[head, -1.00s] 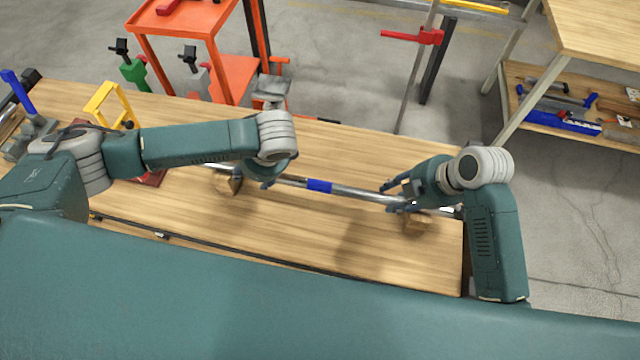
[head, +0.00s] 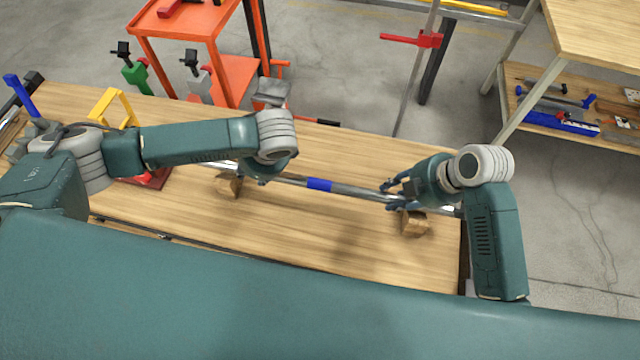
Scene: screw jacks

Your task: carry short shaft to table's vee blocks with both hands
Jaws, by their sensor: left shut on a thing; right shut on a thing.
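The short shaft (head: 350,190) is a silver rod with a blue band, running left to right above the wooden table (head: 330,240). One wooden vee block (head: 228,187) is near the shaft's left part. The other vee block (head: 414,224) is below its right part. My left gripper (head: 265,178) is shut on the shaft just right of the left block; its fingers are mostly hidden by the wrist. My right gripper (head: 396,195) is shut on the shaft beside the right block. I cannot tell whether the shaft touches the blocks.
A yellow frame (head: 112,105), a red item (head: 152,178) and a blue-handled tool (head: 20,92) are at the table's left. An orange cart (head: 190,30) stands behind. Another wooden table (head: 600,30) is at the back right. The table's front middle is clear.

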